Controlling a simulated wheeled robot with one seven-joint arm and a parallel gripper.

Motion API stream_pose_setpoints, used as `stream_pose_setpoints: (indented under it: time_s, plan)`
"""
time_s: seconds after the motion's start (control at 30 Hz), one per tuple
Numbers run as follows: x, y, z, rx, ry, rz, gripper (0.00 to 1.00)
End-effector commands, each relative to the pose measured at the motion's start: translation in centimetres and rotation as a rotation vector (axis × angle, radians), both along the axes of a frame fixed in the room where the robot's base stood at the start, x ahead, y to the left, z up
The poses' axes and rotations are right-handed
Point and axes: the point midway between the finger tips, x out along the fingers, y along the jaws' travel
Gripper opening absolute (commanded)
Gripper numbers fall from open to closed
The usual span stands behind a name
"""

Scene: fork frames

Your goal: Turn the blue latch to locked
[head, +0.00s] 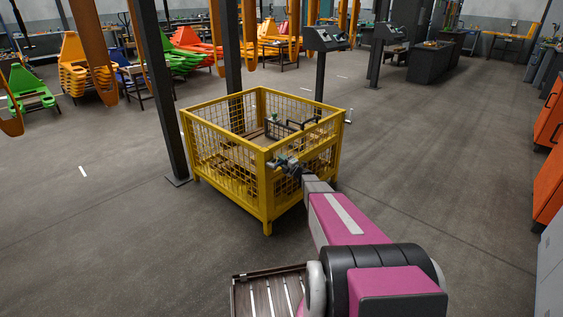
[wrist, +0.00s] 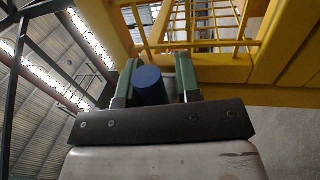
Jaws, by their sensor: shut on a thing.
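The blue latch shows in the wrist view as a round blue end (wrist: 150,86) between the two green fingers of my gripper (wrist: 157,75). My gripper is shut on it, at the yellow frame of a mesh crate. In the head view my gripper (head: 284,163) is at the crate's near corner, by the upper rail. I cannot make out the blue latch there, nor tell from these views whether it stands at locked or unlocked. The fingertips and the latch's far side are partly hidden.
The yellow mesh crate (head: 265,216) stands on the floor with dark items inside. A dark post (head: 163,95) stands close to its left. A slatted tray (head: 268,296) is at the bottom. Orange cabinets (head: 551,122) line the right edge. The floor (head: 440,150) right of the crate is clear.

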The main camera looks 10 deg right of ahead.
Motion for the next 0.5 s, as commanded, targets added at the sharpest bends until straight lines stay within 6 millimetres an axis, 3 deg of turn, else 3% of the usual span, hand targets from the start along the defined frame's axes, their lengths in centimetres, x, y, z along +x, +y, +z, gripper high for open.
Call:
stream_pose_setpoints:
  time_s: [0.03, 0.07, 0.1, 0.5]
  plan:
    - [-0.16, 0.01, 0.61, 0.018, -0.007, 0.005, 0.35]
    - [-0.15, 0.01, 0.6, 0.016, -0.007, 0.005, 0.44]
    - [-0.14, 0.0, 0.57, 0.016, -0.007, 0.004, 0.47]
    - [-0.81, -0.56, 0.11, 0.009, -0.004, 0.001, 0.47]
